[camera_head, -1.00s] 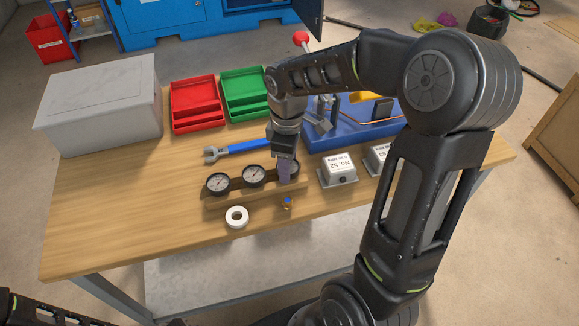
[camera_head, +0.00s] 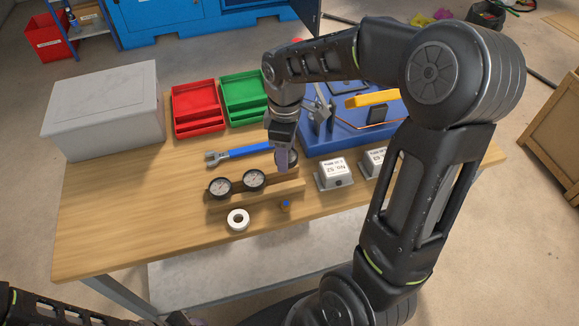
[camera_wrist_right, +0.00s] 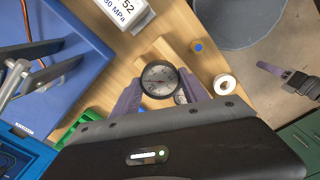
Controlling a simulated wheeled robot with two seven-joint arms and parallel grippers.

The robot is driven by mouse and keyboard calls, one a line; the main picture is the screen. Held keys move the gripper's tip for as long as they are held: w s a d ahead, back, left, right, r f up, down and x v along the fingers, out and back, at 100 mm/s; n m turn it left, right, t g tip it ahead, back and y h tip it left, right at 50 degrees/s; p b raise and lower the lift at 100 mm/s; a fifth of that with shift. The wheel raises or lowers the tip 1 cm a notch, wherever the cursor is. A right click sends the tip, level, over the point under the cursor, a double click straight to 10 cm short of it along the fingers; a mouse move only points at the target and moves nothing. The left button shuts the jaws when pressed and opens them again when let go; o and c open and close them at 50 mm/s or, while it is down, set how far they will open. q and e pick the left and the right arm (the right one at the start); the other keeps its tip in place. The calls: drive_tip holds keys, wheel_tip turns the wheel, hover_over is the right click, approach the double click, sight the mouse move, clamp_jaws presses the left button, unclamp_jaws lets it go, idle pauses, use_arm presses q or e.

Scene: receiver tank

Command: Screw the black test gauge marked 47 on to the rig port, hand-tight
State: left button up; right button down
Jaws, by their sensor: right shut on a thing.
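My right gripper (camera_head: 283,160) is shut on a round black-rimmed gauge with a white face. The gauge (camera_wrist_right: 159,79) shows between the purple fingers in the right wrist view, and it appears raised above the right end of the wooden rack (camera_head: 262,193). Its marking is too small to read. Two similar gauges, one at the left (camera_head: 220,187) and one in the middle (camera_head: 253,180), sit in the rack. The blue rig (camera_head: 330,144) stands behind and to the right; I cannot make out its port. My left gripper (camera_wrist_right: 270,68) shows at the right wrist view's edge; its opening is unclear.
A white tape roll (camera_head: 238,219) and a small blue-and-brass piece (camera_head: 285,204) lie in front of the rack. A blue-handled wrench (camera_head: 240,153) lies behind it. Labelled grey blocks (camera_head: 333,172) stand right. Red (camera_head: 197,105) and green (camera_head: 243,95) trays and a grey box (camera_head: 103,110) stand at the back.

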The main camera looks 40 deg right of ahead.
drive_tip(key=w+a+r+m, duration=0.5)
drive_tip(key=w+a+m, duration=0.3)
drive_tip(key=w+a, duration=0.2)
drive_tip(key=shift+w+a, duration=0.25)
drive_tip(key=shift+a, duration=0.95)
drive_tip(key=shift+r, duration=0.1)
